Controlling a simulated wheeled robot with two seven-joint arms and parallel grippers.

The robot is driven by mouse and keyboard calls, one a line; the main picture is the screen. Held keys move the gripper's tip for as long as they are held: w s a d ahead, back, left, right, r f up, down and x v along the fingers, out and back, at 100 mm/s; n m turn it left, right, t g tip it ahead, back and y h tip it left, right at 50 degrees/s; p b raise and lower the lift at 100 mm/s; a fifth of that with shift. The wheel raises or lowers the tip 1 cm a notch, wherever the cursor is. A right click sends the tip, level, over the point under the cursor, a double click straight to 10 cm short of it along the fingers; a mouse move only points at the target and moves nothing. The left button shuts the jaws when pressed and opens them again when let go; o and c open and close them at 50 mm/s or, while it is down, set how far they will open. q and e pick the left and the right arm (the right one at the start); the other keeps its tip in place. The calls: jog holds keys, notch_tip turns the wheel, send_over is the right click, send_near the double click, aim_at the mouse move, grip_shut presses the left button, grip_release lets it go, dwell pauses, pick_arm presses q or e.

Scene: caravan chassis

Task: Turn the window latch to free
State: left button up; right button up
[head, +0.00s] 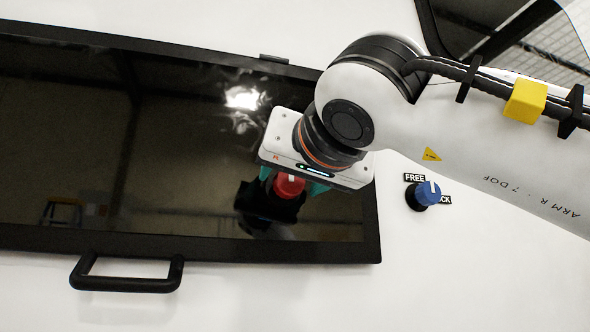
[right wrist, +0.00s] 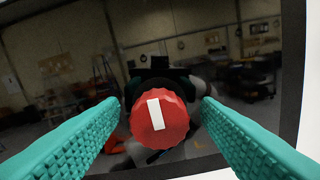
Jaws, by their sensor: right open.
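A red knob (head: 289,186) with a white pointer line shows in front of the dark window, partly hidden under my right gripper. In the right wrist view the red knob (right wrist: 160,121) sits between the two teal fingers, its white line close to upright and leaning slightly. My right gripper (right wrist: 160,104) is open, with a gap visible on both sides of the knob. A blue knob (head: 428,192) with a white line pointing up is on the white wall, right of the window. A FREE label (head: 415,178) and a partly covered label ending in "CK" are beside it. My left gripper is out of view.
The black-framed window (head: 200,245) has glossy, reflecting glass. A black handle (head: 127,284) sticks out below its frame at the lower left. Another dark window (head: 500,40) is at the upper right. The white wall below is clear.

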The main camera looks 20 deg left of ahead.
jog(key=c, duration=1)
jog(key=shift+m, duration=0.3)
jog(key=m+b, duration=0.1)
jog(key=m, duration=0.2)
jog(key=shift+f+m, duration=0.15)
jog(key=shift+m, duration=0.25)
jog(key=m+b, duration=0.1)
jog(key=m, duration=0.3)
jog(key=shift+d, duration=0.1)
jog(key=m+b, duration=0.1)
jog(key=m, duration=0.4)
jog(key=shift+f+b, duration=0.15)
jog(key=shift+b, duration=0.15)
jog(key=shift+m+b, duration=0.65)
jog(key=shift+m, duration=1.55)
